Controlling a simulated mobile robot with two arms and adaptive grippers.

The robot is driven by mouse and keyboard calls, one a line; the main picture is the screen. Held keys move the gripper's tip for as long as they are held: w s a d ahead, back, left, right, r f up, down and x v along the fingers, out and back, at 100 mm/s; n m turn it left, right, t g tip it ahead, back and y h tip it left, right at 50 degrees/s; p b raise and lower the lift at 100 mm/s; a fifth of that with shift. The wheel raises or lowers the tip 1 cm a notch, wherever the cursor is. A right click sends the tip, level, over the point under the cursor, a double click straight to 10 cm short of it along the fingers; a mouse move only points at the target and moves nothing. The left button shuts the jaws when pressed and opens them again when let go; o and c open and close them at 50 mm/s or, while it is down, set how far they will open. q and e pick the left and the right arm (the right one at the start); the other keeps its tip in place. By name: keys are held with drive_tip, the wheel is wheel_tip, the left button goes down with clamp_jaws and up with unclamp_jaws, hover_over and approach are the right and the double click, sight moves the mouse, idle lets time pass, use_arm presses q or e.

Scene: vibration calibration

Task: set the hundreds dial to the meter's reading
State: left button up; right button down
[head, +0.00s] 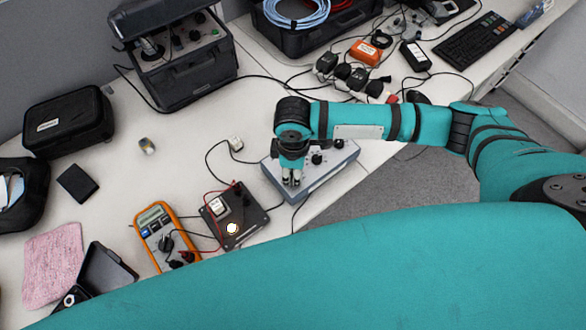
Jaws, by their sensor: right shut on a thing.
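The grey dial box (331,167) sits near the table's front edge, with black knobs on its top. Two knobs (316,159) show to the right of my right gripper (291,182). That gripper points down over the left part of the box and is shut on a knob, which its fingers mostly hide. Which dial this is, I cannot tell. The orange multimeter (158,234) lies at the left of the box; its display is too small to read. My left gripper is not in view.
A black board (234,214) with red and black leads lies between the meter and the box. A black case (187,62), an orange device (366,52) and a keyboard (477,41) stand farther back. A pink cloth (53,265) lies at the left. Cables cross the table.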

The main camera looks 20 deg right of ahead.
drive_tip(key=shift+r+n+p, duration=0.25)
drive_tip(key=shift+n+p, duration=0.85)
drive_tip(key=shift+p, duration=0.25)
drive_tip(key=shift+n+p, duration=0.75)
drive_tip(key=shift+n, duration=0.25)
drive_tip(key=shift+a+f+n+p, duration=0.15)
drive_tip(key=shift+n+p, duration=0.3)
drive_tip(key=shift+n, duration=0.35)
drive_tip(key=c, duration=1)
unclamp_jaws()
drive_tip(key=shift+c, duration=0.2)
wheel_tip(320, 180, up, 12)
